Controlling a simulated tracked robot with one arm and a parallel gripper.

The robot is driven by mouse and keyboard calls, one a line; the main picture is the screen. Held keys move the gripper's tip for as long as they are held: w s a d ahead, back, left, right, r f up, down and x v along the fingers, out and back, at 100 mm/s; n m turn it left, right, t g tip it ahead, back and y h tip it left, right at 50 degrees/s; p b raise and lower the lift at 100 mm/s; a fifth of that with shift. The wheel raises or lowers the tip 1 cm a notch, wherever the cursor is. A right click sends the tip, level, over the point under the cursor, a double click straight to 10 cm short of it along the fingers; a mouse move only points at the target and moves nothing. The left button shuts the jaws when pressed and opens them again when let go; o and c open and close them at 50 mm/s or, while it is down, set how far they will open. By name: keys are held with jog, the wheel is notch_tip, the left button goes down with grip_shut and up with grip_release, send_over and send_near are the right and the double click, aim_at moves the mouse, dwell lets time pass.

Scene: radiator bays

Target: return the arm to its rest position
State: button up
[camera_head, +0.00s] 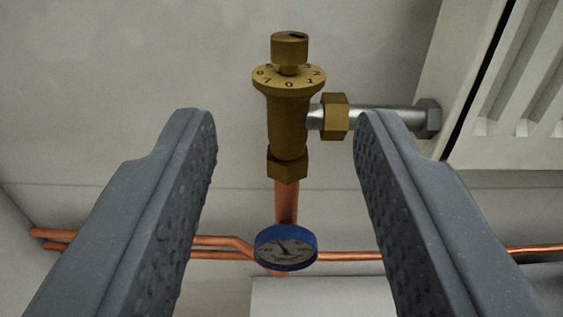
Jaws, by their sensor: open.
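My gripper (285,125) is open, with one dark grey finger on each side of the picture and nothing between the pads. A brass radiator valve (287,125) shows upright in the gap between the fingers, with a numbered dial ring and a small knob on top. It looks to stand beyond the fingertips; I see no contact. The right fingertip overlaps part of the silver pipe (385,119) that runs from the valve to the radiator.
A white radiator (525,100) is at the upper right. A copper pipe (286,203) drops from the valve. A blue-rimmed gauge (285,248) sits below it, near horizontal copper pipes (345,256). The upper left shows bare grey wall (120,70).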

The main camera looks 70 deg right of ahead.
jog(key=shift+v, duration=0.8)
